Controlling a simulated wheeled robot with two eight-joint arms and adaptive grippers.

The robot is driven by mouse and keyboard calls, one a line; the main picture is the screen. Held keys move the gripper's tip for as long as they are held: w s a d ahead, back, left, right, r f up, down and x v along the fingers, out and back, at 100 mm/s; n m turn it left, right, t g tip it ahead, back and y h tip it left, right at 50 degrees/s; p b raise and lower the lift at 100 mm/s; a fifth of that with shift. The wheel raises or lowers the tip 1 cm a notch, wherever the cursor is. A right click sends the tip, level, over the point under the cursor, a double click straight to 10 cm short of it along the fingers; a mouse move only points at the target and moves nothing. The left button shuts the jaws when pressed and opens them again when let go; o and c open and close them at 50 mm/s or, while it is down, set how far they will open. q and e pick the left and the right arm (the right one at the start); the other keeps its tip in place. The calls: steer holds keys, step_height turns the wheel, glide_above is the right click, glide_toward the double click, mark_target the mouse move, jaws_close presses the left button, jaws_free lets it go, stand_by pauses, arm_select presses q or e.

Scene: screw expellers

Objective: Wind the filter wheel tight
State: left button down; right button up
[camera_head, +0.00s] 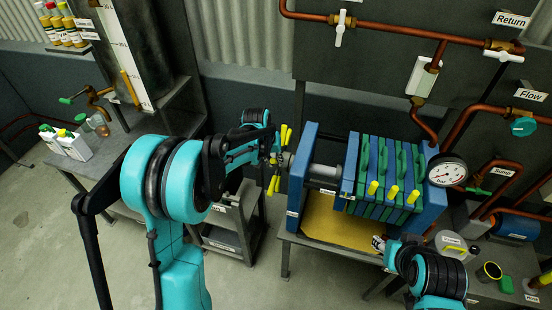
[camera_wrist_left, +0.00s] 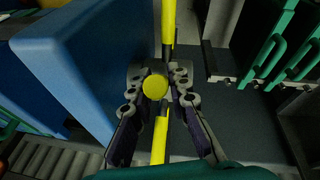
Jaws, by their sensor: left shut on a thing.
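The filter wheel (camera_head: 274,185) has yellow handles and sits at the left end of the filter press, outside its blue end frame (camera_head: 297,180). My left gripper (camera_head: 274,158) is at the wheel, its fingers closed around a yellow handle. In the left wrist view the round yellow handle end (camera_wrist_left: 155,87) lies between the fingertips of my left gripper (camera_wrist_left: 157,82), with other yellow handles above and below. A grey shaft (camera_head: 322,172) runs from the frame to the blue and green plates (camera_head: 378,168). My right gripper (camera_head: 379,243) is at the lower right; its fingers are too small to read.
A yellow tray (camera_head: 335,220) lies under the press. A pressure gauge (camera_head: 447,170) and copper pipes (camera_head: 470,125) crowd the right side. A grey stepped stand (camera_head: 228,235) is on the floor below the wheel. A side bench (camera_head: 85,165) stands at left. The floor at lower left is clear.

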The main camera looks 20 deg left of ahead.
arm_select(q)
steer(key=shift+s+f+t+b, duration=1.15)
steer(key=shift+f+t+b, duration=0.25)
steer(key=shift+t+b, duration=0.4)
steer(key=c, duration=1.4)
jaws_free()
steer(key=shift+c, duration=0.2)
steer(key=shift+r, duration=0.1)
steer(key=v, duration=1.1)
steer(key=shift+s+a+r, duration=0.2)
steer(key=shift+s+r, duration=0.05)
steer(key=shift+r, duration=0.05)
